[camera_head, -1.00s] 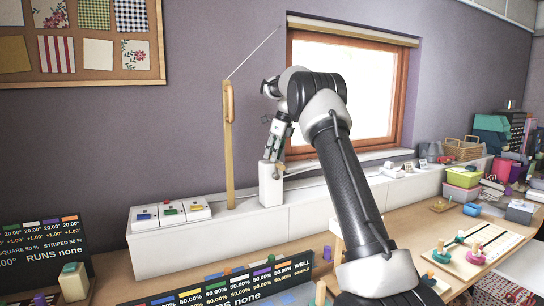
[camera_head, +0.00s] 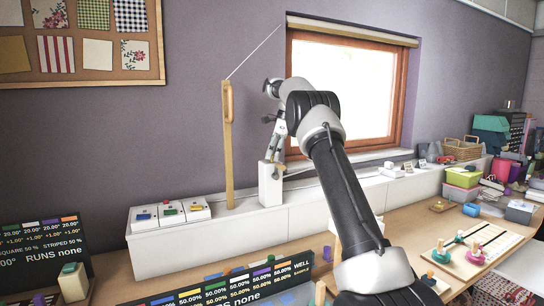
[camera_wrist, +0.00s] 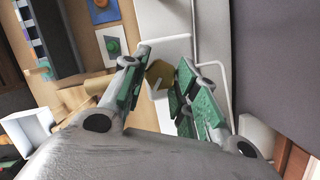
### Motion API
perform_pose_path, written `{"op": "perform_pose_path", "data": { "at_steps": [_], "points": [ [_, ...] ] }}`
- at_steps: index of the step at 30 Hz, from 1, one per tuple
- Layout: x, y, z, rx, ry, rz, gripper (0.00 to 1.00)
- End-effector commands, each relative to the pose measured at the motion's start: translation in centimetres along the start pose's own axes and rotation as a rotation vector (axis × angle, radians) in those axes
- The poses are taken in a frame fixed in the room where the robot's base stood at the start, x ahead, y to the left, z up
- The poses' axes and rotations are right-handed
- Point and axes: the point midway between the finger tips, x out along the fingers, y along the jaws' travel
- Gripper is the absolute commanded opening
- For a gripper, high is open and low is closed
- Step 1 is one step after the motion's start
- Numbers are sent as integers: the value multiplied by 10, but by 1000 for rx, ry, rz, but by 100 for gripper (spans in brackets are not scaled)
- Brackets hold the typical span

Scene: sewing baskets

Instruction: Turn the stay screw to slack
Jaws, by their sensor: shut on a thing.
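A brass-coloured faceted knob (camera_wrist: 159,74), seemingly the stay screw, shows between the green-padded fingers of my gripper (camera_wrist: 158,88) in the wrist view. My gripper is shut on it, though the exact contact is partly hidden. In the head view my gripper (camera_head: 273,155) points down at the top of a white upright block (camera_head: 270,188) on the white ledge below the window. A thin white rod runs beside the block and also shows in the wrist view (camera_wrist: 196,40).
A wooden post (camera_head: 228,150) stands just left of the block, with a thin cord (camera_head: 256,52) rising to the window top. White boxes with coloured buttons (camera_head: 171,212) sit left on the ledge. Dark display boards (camera_head: 230,287) stand in front. The window (camera_head: 358,90) is behind my arm.

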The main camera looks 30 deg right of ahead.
Motion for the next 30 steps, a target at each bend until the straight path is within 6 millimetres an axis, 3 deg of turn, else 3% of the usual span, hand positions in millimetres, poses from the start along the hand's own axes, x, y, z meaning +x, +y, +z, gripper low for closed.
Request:
{"op": "perform_pose_path", "data": {
  "at_steps": [7,15,16,18,30],
  "points": [
    [1,-2,1,-240,-1,73,12],
    [0,-2,1,-266,-1,83,12],
    [0,-2,1,-266,-1,83,35],
    [0,-2,1,-266,-1,83,43],
    [0,-2,0,-264,0,82,43]
  ]
}}
